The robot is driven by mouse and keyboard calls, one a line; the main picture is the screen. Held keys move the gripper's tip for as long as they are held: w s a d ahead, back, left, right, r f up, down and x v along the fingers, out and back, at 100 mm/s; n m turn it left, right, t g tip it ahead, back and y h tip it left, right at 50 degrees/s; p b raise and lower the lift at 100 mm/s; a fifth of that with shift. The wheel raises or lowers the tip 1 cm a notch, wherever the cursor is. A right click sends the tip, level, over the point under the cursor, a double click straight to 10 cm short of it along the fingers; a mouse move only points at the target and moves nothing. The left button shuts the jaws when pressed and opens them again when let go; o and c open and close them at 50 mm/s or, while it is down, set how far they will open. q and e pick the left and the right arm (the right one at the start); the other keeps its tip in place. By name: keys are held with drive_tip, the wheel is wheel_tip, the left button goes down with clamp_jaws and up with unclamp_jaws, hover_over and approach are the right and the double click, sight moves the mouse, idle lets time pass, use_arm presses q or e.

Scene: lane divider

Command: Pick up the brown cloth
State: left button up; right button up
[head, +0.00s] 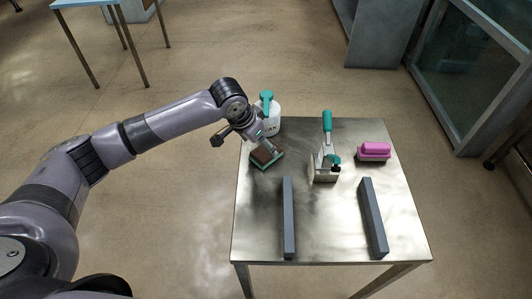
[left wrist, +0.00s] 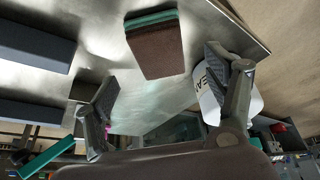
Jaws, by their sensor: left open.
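The brown cloth (head: 264,156) lies near the left edge of the metal table, brown on top with a green layer beneath. In the left wrist view the cloth (left wrist: 155,52) shows as a thick brown pad with a green edge, ahead of the fingers and between their lines. My left gripper (head: 271,149) is over the cloth and hides part of it. Its two fingers are spread apart with nothing between them in the left wrist view (left wrist: 162,70); whether they touch the cloth I cannot tell. My right gripper is not in view.
A white bottle with a teal top (head: 268,118) stands close behind the gripper. A teal-handled brush or scraper (head: 325,160) and a pink-topped brush (head: 374,151) are further right. Two grey bars (head: 288,218) (head: 373,217) lie at the front of the table (head: 330,230), with clear space between them.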

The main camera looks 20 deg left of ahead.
sight(265, 151)
use_arm(q)
drive_tip(key=shift+f, duration=0.35)
drive_tip(key=x, duration=0.3)
drive_tip(key=shift+f, duration=0.35)
drive_tip(key=shift+w+d+f, duration=0.1)
drive_tip(key=shift+w+f, duration=0.15)
drive_tip(key=shift+f, duration=0.15)
drive_tip(key=c, duration=1.4)
drive_tip(key=shift+o, duration=0.2)
drive_tip(key=shift+r, duration=0.15)
drive_tip(key=shift+r, duration=0.55)
wheel_tip(265, 151, up, 2)
drive_tip(key=shift+r, duration=0.2)
drive_tip(key=s+a, duration=0.4)
drive_tip(key=s, duration=0.4)
drive_tip(key=s+a+b, duration=0.1)
drive_tip(key=s+a, duration=0.3)
drive_tip(key=s, duration=0.3)
drive_tip(key=shift+s+a+b, duration=0.3)
drive_tip(key=shift+s+a, duration=0.05)
drive_tip(key=shift+s, duration=0.05)
